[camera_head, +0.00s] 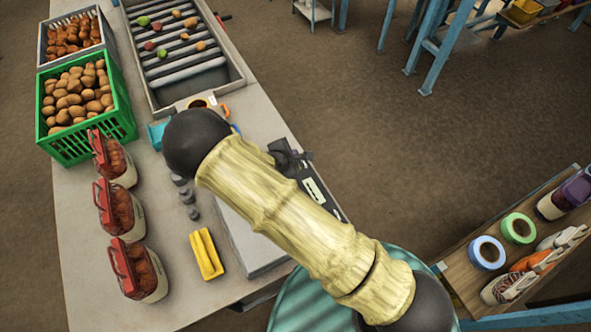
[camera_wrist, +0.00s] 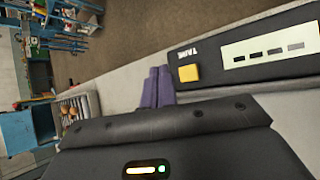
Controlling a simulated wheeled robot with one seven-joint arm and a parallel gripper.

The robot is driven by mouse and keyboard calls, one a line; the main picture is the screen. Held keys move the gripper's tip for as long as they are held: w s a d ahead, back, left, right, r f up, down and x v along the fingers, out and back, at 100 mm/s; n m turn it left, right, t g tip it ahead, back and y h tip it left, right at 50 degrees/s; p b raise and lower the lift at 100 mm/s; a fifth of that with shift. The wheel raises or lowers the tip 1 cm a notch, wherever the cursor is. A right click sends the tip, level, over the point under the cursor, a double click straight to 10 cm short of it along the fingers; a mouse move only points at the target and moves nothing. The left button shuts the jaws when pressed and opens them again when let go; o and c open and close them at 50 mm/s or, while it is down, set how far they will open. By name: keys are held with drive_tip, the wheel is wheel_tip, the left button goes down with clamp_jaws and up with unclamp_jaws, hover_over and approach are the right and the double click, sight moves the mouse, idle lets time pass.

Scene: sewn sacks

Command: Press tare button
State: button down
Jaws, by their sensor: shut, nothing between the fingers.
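The yellow tare button (camera_wrist: 188,73) sits on the dark scale panel (camera_wrist: 215,62) in the wrist view, beside white lettering and a pale display (camera_wrist: 270,50) with dark dashes. My gripper (camera_wrist: 158,75) shows as two purple fingers shut together with nothing between them. The fingertips are just left of the button in that view; I cannot tell whether they touch the panel. In the head view the scale's grey platform (camera_head: 248,252) lies on the bench, partly behind my arm, and its dark panel (camera_head: 318,192) shows to the right. The button is hidden there.
The bench (camera_head: 82,235) holds a green potato crate (camera_head: 55,147), a grey crate (camera_head: 43,52), several filled sacks (camera_head: 120,210), small weights (camera_head: 187,195), a yellow block (camera_head: 206,254) and a roller tray (camera_head: 235,82). A shelf with tape rolls (camera_head: 487,252) stands at right.

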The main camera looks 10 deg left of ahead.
wheel_tip(320, 180, down, 2)
drive_tip(key=shift+f+b, duration=0.1)
drive_tip(key=shift+b, duration=0.75)
drive_tip(key=shift+f+b, duration=0.4)
drive_tip(key=shift+f, duration=0.7)
drive_tip(key=shift+f, duration=0.2)
idle(0.3)
drive_tip(key=shift+f, duration=0.25)
drive_tip(key=shift+f, duration=0.45)
idle(0.8)
drive_tip(key=shift+r, duration=0.15)
drive_tip(key=shift+r+p, duration=0.7)
drive_tip(key=shift+r, duration=0.05)
